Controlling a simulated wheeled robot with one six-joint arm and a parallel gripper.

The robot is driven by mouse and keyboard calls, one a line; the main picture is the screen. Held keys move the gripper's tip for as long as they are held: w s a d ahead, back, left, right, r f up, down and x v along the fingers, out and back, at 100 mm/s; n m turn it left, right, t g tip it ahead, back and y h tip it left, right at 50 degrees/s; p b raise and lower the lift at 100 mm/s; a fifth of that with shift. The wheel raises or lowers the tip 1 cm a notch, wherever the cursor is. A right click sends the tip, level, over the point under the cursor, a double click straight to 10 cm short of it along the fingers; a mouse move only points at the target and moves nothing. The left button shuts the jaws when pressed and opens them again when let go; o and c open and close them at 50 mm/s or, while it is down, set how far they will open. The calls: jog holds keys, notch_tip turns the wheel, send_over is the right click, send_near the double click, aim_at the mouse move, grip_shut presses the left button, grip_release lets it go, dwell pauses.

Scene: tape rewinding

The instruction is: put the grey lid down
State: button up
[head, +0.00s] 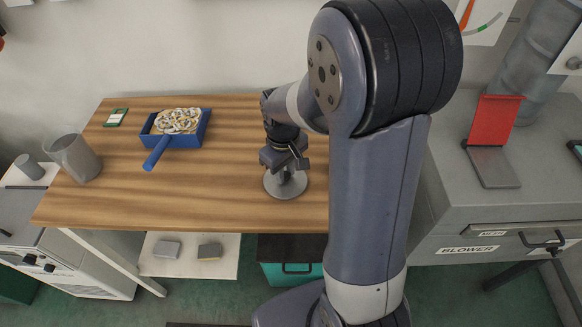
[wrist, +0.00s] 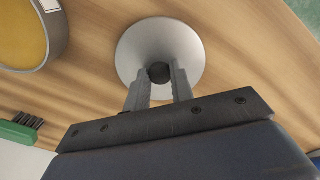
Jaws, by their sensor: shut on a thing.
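The grey lid (head: 286,187) is a round disc at the right part of the wooden table, under my gripper (head: 285,170). In the wrist view the lid (wrist: 160,40) lies flat below the fingers, with a dark knob (wrist: 159,72) at its centre. My gripper (wrist: 160,80) is shut on this knob, a finger on each side. The lid is at or very close to the tabletop; I cannot tell whether it touches.
The wooden table (head: 215,215) has free room left of the lid. A blue tray (head: 187,139) holds pale rings; a grey cup (head: 72,157) stands at the left. The wrist view shows a round yellow-filled container (wrist: 22,35) and a green brush (wrist: 18,132) nearby.

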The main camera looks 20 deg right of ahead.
jog(key=shift+f, duration=0.1)
jog(key=shift+f, duration=0.15)
jog(key=o, duration=0.9)
jog(key=shift+o, duration=0.2)
notch_tip(320, 180, up, 13)
jog(key=shift+f, duration=0.2)
jog(key=shift+f, duration=0.1)
jog(key=shift+f, duration=4.75)
jog(key=shift+f, duration=0.1)
